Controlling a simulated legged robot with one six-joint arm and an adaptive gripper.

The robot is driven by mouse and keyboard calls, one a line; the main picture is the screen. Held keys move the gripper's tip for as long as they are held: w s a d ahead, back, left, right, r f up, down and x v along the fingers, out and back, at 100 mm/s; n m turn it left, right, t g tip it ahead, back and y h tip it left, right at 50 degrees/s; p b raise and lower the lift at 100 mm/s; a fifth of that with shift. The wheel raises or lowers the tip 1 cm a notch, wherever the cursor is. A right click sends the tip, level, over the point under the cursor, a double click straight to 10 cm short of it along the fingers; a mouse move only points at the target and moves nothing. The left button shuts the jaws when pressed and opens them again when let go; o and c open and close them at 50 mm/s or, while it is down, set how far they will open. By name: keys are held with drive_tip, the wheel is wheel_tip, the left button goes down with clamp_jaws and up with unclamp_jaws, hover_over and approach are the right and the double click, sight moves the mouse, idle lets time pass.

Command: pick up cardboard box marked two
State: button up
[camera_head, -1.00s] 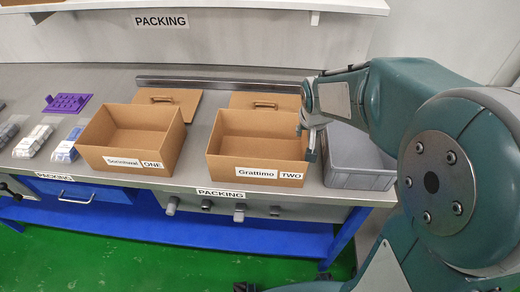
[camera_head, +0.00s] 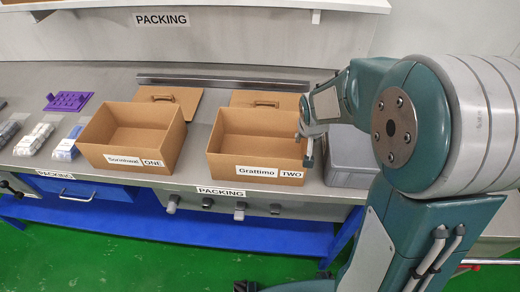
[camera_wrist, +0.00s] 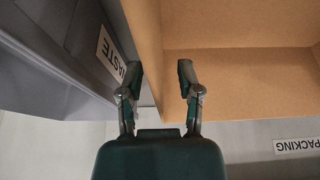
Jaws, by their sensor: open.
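The cardboard box marked TWO (camera_head: 256,160) stands open and upright on the grey bench, its "Grattimo TWO" label facing front. My gripper (camera_head: 308,150) is at its right side wall. In the wrist view, my gripper (camera_wrist: 160,78) is open, with one finger on each side of the line of that cardboard wall (camera_wrist: 146,40). One finger is over the box interior, the other over the side toward the grey bin. I cannot tell whether either finger touches the wall. The box marked ONE (camera_head: 132,138) stands open to the left.
A grey bin (camera_head: 350,177) stands close to the right; its WASTE label shows in the wrist view (camera_wrist: 111,55). Cardboard lids (camera_head: 265,101) lie behind the boxes. A purple rack (camera_head: 68,101) and small packs (camera_head: 68,146) lie at left. A shelf (camera_head: 200,4) overhangs the back.

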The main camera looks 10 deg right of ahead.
drive_tip(key=shift+f, duration=0.2)
idle(0.3)
clamp_jaws()
drive_tip(key=shift+r, duration=0.1)
